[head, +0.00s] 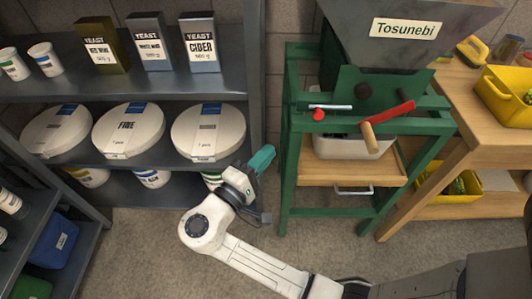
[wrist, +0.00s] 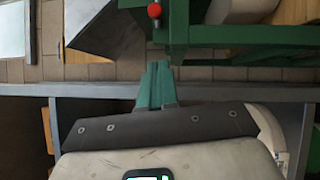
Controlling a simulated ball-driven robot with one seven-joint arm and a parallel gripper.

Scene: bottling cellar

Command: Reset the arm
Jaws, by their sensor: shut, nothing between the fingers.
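My gripper (head: 264,157) shows in the head view at the end of my white arm, in front of the grey shelf's right side. Its green fingers are closed together with nothing between them. In the wrist view the fingers of my gripper (wrist: 157,80) also show shut and empty. The arm is bent, its links running from the lower right up to the gripper. The fingertips are apart from the shelf and from the green stand, as far as I can tell.
A grey shelf (head: 130,87) holds yeast boxes (head: 204,43) and round filter packs (head: 208,132). A green stand (head: 285,150) carries the Tosunebi hopper (head: 400,50), with a red-and-wood crank (head: 392,113). A wooden table (head: 490,155) holds a yellow bin (head: 503,96). Floor in front is clear.

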